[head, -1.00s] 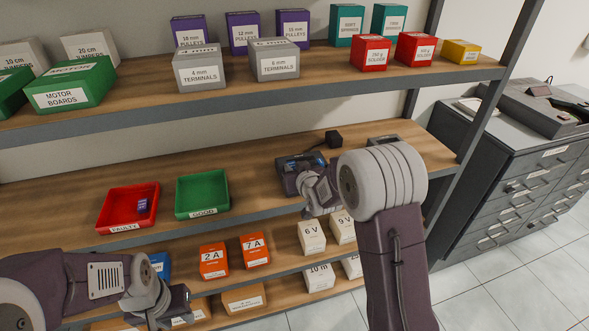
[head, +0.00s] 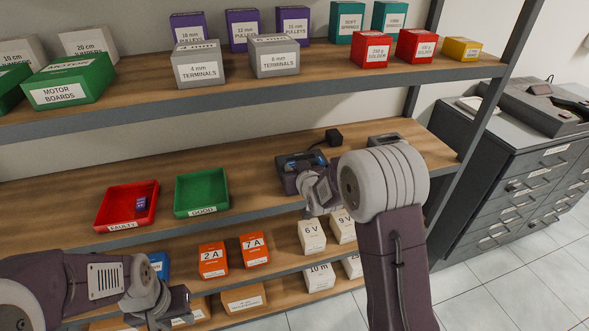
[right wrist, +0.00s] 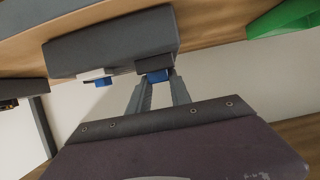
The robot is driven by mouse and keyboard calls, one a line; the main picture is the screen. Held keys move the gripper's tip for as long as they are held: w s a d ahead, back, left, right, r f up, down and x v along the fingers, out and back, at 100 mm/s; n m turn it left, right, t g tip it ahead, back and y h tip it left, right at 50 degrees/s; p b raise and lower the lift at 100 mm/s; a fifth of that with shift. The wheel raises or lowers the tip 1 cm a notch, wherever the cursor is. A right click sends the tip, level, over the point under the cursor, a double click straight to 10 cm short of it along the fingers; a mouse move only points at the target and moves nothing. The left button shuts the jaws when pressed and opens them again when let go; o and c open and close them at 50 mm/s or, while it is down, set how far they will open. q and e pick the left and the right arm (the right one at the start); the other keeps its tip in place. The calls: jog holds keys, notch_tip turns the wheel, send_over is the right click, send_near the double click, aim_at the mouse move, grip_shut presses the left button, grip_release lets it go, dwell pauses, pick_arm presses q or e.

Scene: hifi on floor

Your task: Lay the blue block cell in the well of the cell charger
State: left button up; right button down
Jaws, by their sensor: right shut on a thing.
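The cell charger (head: 287,181) is a dark grey box on the middle shelf, partly hidden behind my right wrist. In the right wrist view the charger (right wrist: 110,42) fills the upper middle. My right gripper (right wrist: 157,84) is shut on the blue block cell (right wrist: 156,76), at the charger's edge. I cannot tell whether the cell touches the well floor. Another blue piece (right wrist: 103,82) shows beside it at the charger. In the head view, my right gripper's fingers are hidden by its wrist. My left gripper (head: 186,302) hangs low at the front of the lower shelf; its jaw opening is unclear.
A red FAULTY tray (head: 103,211) holds a small blue-purple block (head: 141,204). An empty green GOOD tray (head: 201,190) stands beside it. A black adapter (head: 334,137) lies behind the charger. The upper shelf (head: 330,79) overhangs; labelled boxes fill the lower shelf.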

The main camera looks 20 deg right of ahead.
dwell(0.4)
jog(key=c, duration=1.1)
grip_release()
jog(key=shift+r+p, duration=2.5)
jog(key=shift+r, duration=1)
